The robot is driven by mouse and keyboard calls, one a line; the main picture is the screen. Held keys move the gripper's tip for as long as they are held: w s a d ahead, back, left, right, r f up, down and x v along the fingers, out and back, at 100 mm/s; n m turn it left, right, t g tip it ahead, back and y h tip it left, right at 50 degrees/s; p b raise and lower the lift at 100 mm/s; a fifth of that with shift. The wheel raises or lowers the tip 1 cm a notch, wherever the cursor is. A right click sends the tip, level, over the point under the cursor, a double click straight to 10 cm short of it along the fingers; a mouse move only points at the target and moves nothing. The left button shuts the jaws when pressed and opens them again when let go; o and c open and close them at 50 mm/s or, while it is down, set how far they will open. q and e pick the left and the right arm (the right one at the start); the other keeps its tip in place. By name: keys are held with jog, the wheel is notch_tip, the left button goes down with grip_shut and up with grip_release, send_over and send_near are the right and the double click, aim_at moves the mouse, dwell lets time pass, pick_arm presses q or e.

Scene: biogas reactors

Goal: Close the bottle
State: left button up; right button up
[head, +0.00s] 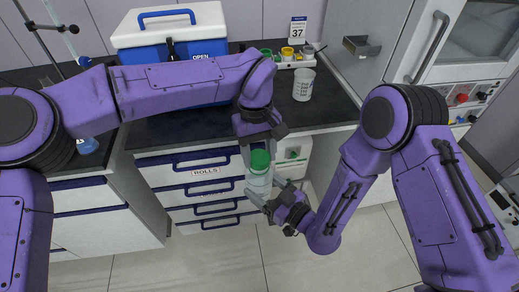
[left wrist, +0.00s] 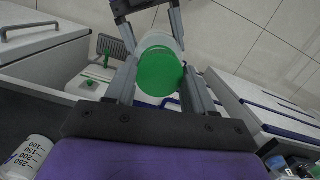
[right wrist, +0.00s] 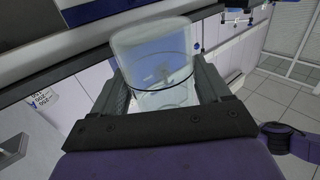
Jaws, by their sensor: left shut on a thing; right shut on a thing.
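A clear bottle (head: 259,184) is held upright in front of the drawers, in the air. My right gripper (head: 262,190) is shut on its body; in the right wrist view the clear bottle (right wrist: 158,70) stands between the fingers. A green cap (head: 260,160) is at the bottle's top, and my left gripper (head: 257,152) is shut on it from above. In the left wrist view the green cap (left wrist: 158,72) lies between the fingers, with the pale bottle (left wrist: 160,40) directly beyond it. I cannot tell whether the cap is seated on the neck.
A blue and white cool box (head: 170,35) stands on the dark counter (head: 180,130). A beaker (head: 303,85) and a rack with coloured caps (head: 290,55) stand to its right. Drawers (head: 200,172) lie behind the bottle. The floor (head: 330,262) in front is clear.

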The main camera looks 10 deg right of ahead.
pick_arm(q)
jog(key=shift+f, duration=0.55)
dwell(0.4)
pick_arm(e)
grip_shut()
pick_arm(q)
jog(key=m+y, duration=0.1)
jog(key=m, duration=0.5)
jog(key=o, duration=1)
jog(key=shift+r, duration=2.3)
jog(key=shift+c, duration=0.4)
